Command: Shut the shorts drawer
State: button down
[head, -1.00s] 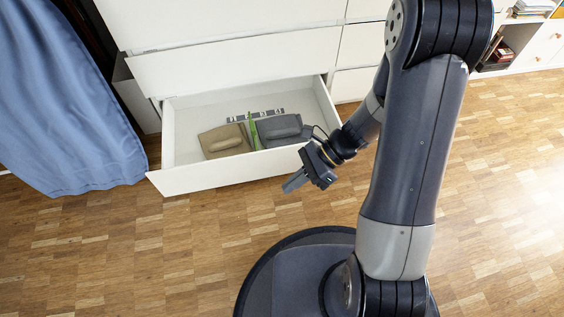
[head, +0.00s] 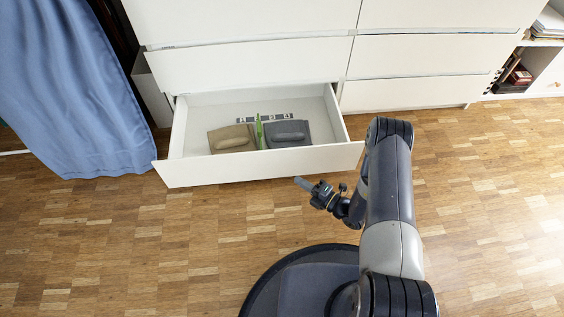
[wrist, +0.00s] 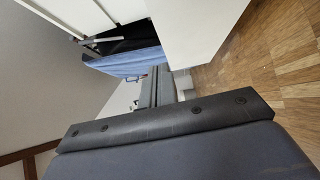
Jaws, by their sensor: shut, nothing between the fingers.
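The shorts drawer (head: 262,165) is the open bottom drawer of the white dresser in the head view. It holds folded beige shorts (head: 231,138) on the left and folded grey shorts (head: 288,132) on the right, with a green divider (head: 259,131) between them. My gripper (head: 303,183) is shut and empty, just in front of the drawer's front panel, right of its middle. I cannot tell whether it touches the panel. In the wrist view, a white panel (wrist: 195,30) stands at the upper right, and my gripper (wrist: 157,85) points toward the blue curtain.
A blue curtain (head: 75,95) hangs left of the drawer, close to its left corner. The other dresser drawers (head: 420,55) are shut. The wooden floor (head: 130,250) in front is clear. A shelf with books (head: 520,75) stands at the far right.

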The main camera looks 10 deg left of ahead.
jog(key=b, duration=0.3)
send_near(270, 153)
jog(key=s+a, duration=0.2)
jog(key=a, duration=0.2)
jog(key=w, duration=0.1)
jog(key=w+b, duration=0.1)
jog(key=w+a, duration=0.1)
jog(key=shift+w+f+m+t+b, duration=0.25)
jog(key=shift+w+m+t+b, duration=0.05)
jog(key=shift+w, duration=0.1)
jog(key=shift+w+r, duration=0.1)
jog(key=shift+w, duration=0.4)
